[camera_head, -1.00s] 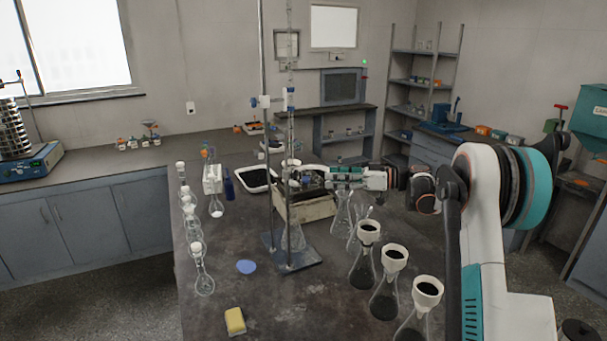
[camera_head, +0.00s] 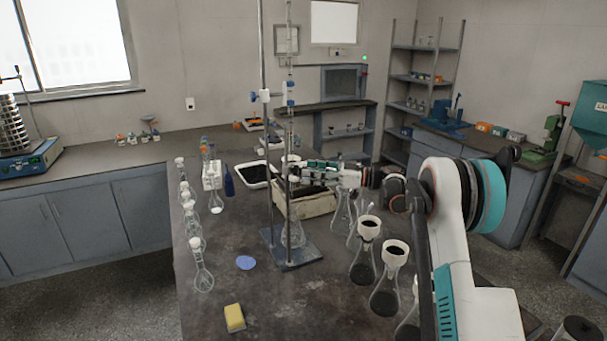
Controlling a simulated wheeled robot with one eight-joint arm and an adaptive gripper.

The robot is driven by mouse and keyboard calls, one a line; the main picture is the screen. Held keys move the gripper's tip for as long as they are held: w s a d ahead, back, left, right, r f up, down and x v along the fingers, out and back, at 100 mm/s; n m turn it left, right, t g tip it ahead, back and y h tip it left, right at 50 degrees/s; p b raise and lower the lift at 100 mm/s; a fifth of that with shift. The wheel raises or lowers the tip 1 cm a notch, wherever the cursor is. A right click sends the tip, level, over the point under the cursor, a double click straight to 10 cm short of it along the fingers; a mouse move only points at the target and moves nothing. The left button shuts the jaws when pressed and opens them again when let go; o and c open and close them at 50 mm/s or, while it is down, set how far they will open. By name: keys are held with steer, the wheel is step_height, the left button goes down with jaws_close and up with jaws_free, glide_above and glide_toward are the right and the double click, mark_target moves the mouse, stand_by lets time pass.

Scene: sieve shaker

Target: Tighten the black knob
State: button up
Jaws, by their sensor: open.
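The sieve shaker stands at the far left edge on the side bench. It has a metal sieve stack (camera_head: 14,128) on a blue base (camera_head: 28,160). A thin rod with a small dark knob or handle (camera_head: 17,70) rises above the stack. It is too small to tell how tight it is, and the picture's left edge cuts the shaker. My gripper (camera_head: 292,173) is open, over the middle table behind the clear glass column and its stand. It is far to the right of the shaker, and its fingertips are partly hidden by the column.
The middle table (camera_head: 220,290) holds several flasks along both sides, a tall stand (camera_head: 290,250), a box (camera_head: 310,205), a white tray (camera_head: 252,172), and a yellow sponge (camera_head: 234,318). Open floor (camera_head: 110,300) lies at the left, before the side bench cabinets.

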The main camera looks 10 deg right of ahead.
mark_target(296, 171)
steer(key=shift+x, duration=1.7)
steer(key=c, duration=1.1)
steer(key=shift+m, duration=0.3)
steer(key=shift+m+b, duration=1.05)
steer(key=shift+m, duration=7.55)
